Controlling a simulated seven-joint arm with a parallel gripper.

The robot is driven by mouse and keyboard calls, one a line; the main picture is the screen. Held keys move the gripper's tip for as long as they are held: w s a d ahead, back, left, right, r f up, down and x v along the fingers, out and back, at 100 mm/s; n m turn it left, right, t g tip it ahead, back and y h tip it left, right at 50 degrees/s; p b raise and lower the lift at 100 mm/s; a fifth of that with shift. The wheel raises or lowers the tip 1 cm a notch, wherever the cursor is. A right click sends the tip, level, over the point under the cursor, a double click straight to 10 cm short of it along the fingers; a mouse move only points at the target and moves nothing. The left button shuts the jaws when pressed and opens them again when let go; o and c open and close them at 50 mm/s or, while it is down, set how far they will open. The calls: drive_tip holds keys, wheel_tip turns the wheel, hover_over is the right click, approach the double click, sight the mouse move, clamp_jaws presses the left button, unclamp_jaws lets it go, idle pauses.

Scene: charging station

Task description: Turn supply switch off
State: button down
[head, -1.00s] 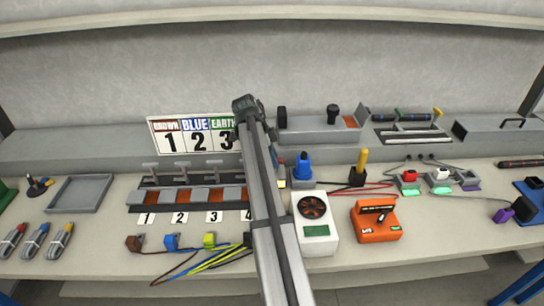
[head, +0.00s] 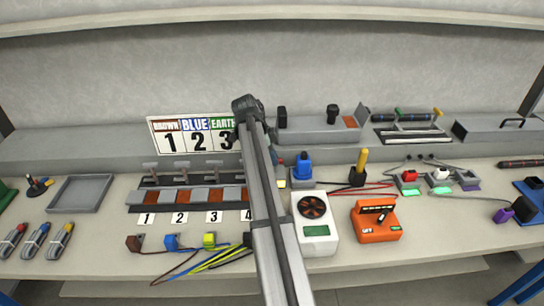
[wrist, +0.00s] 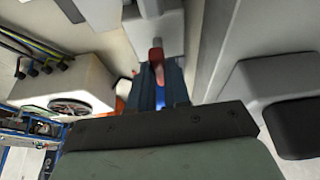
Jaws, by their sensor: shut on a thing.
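My gripper (wrist: 160,85) is in the wrist view, with its blue-grey fingers closed on a small red handle (wrist: 156,55). The handle stands in front of a pale grey housing (wrist: 156,32). It looks like the supply switch's lever, but its on or off position cannot be read. In the head view my arm crosses the middle of the bench and hides most of the gripper and the switch.
A white fan unit (head: 318,240) and an orange device (head: 376,222) stand right of my arm. A blue plug (head: 302,168) is close by. Several numbered terminals and a grey tray (head: 80,193) lie left. A grey ledge (head: 90,146) runs behind.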

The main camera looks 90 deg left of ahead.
drive_tip(key=n, duration=0.1)
drive_tip(key=n+y, duration=0.1)
drive_tip(key=n, duration=0.2)
drive_tip(key=shift+d+n+y, duration=0.3)
drive_tip(key=shift+y, duration=0.1)
drive_tip(key=n, duration=0.2)
drive_tip(key=n+g+y, duration=0.1)
drive_tip(key=n, duration=0.1)
drive_tip(key=shift+w+d+n+g, duration=0.15)
drive_tip(key=shift+n+g, duration=0.15)
drive_tip(key=n+g+y, duration=0.1)
drive_tip(key=n, duration=0.3)
drive_tip(key=shift+w, duration=0.15)
drive_tip(key=shift+w+n+g+y, duration=0.15)
drive_tip(key=shift+n+g, duration=0.35)
drive_tip(key=shift+n, duration=0.6)
drive_tip(key=shift+n+g+y, duration=0.15)
drive_tip(key=shift+n+g, duration=0.35)
drive_tip(key=shift+n, duration=0.6)
drive_tip(key=c, duration=1.1)
unclamp_jaws()
drive_tip(key=shift+r, duration=0.1)
